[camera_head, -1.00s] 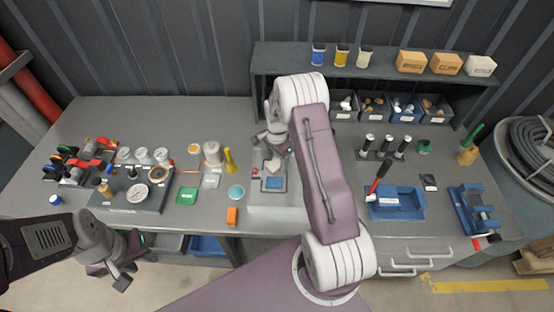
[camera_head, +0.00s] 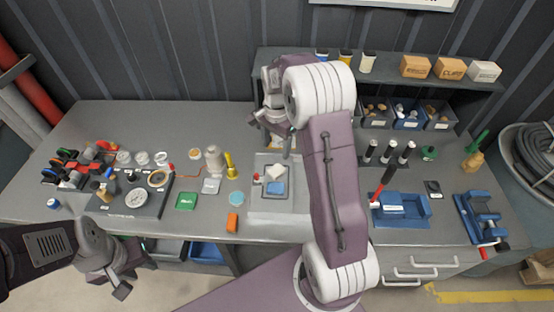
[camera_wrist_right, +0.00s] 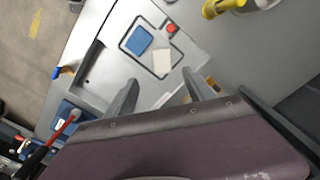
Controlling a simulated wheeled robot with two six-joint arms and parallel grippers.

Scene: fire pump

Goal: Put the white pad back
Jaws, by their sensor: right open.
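The white pad (camera_head: 276,172) lies on the light grey plate (camera_head: 262,207), beside the blue pad (camera_head: 275,188), inside a dark-outlined area. In the right wrist view the white pad (camera_wrist_right: 162,63) sits askew next to the blue pad (camera_wrist_right: 138,41), with a red button (camera_wrist_right: 172,28) nearby. My right gripper (camera_head: 272,135) is open and empty, behind and above the pad, apart from it. Its spread fingers (camera_wrist_right: 158,80) frame the plate's edge in the wrist view. My left gripper (camera_head: 110,284) hangs in front of the bench, fingers apart and empty.
A blue tray (camera_head: 402,208) is on the right. A shelf with bins (camera_head: 407,113) stands behind.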

